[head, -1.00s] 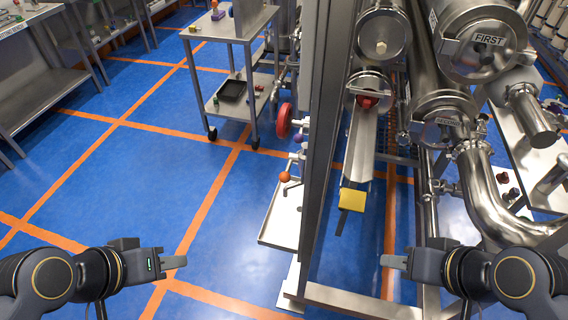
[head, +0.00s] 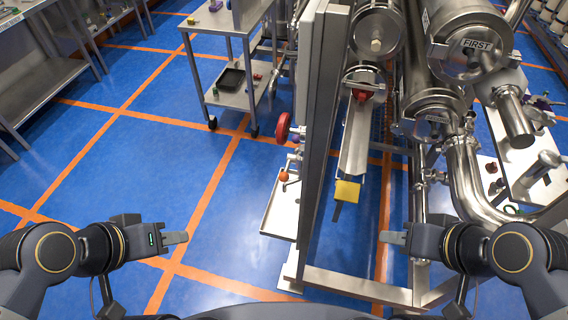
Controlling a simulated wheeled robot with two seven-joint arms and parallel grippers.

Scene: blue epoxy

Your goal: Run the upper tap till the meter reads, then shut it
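A red round handwheel (head: 283,127) sits on the left side of the steel rig, above an orange ball knob (head: 284,176) on a small pipe fitting. Which of these is the upper tap's handle I cannot tell for sure. A shallow pale tray (head: 281,208) lies below them. I cannot make out a meter face or reading. My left gripper (head: 176,238) is over open floor, left of and apart from the fittings. My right gripper (head: 391,238) is in front of the rig's lower frame, apart from the fittings. Both show edge-on, so their openings cannot be judged.
A steel trolley (head: 233,99) with a black tray stands behind the fittings. A steel post (head: 318,140) rises beside the handwheel. Large steel cylinders (head: 468,40) and a yellow block (head: 347,191) are to its right. Blue floor (head: 100,180) on the left is clear.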

